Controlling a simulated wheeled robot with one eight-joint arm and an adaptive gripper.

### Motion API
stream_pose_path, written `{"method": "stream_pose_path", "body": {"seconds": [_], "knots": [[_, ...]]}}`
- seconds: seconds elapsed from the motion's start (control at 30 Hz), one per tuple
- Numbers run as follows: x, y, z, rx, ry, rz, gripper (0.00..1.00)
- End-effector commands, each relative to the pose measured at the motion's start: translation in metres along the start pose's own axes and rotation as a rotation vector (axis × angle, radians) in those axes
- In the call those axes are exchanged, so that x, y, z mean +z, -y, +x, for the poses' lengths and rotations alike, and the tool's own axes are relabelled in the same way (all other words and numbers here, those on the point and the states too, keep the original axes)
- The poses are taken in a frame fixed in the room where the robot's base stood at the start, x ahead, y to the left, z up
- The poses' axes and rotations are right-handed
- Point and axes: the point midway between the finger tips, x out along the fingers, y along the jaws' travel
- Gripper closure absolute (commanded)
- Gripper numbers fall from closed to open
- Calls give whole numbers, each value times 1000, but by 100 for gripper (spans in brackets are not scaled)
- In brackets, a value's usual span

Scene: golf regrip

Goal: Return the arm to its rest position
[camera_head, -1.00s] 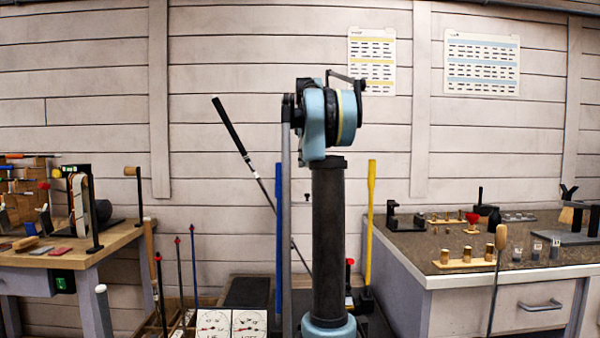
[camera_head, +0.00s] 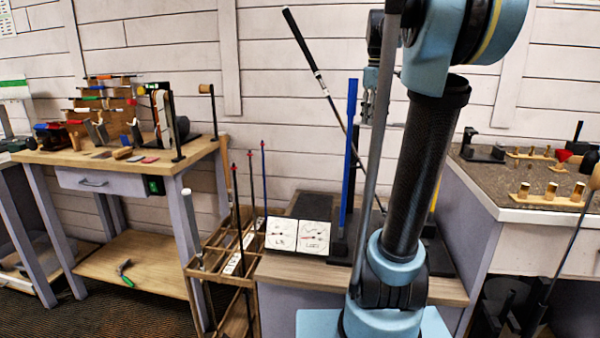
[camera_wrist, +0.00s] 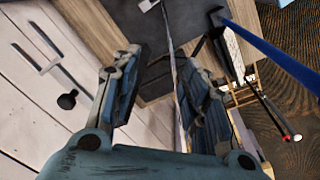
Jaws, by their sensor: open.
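My arm stands large in front in the head view, its dark column rising from a blue joint. My gripper (camera_wrist: 160,88) shows in the wrist view with its two fingers apart. A thin club shaft (camera_wrist: 172,60) runs through the picture between the fingers; I cannot tell how far it is from them. In the head view a golf club (camera_head: 303,45) with a black grip leans at a slant, its lower part hidden behind the blue post and my arm.
A wooden rack (camera_head: 222,262) holds upright shafts. A workbench (camera_head: 75,158) with tools is on the left. A counter (camera_head: 520,208) with brass pieces is on the right.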

Motion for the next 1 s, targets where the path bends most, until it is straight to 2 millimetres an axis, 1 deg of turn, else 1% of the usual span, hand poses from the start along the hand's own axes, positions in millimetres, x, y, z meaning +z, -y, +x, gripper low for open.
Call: {"method": "stream_pose_path", "body": {"seconds": [0.03,0.1,0.37,0.57,0.87,1.0], "knots": [[8,9,9,3,-3,20,59],[18,20,20,8,-8,53,59],[55,59,67,25,-30,174,59],[84,89,107,36,-49,265,59],[128,135,174,39,-76,391,59],[149,156,207,33,-87,444,59]]}}
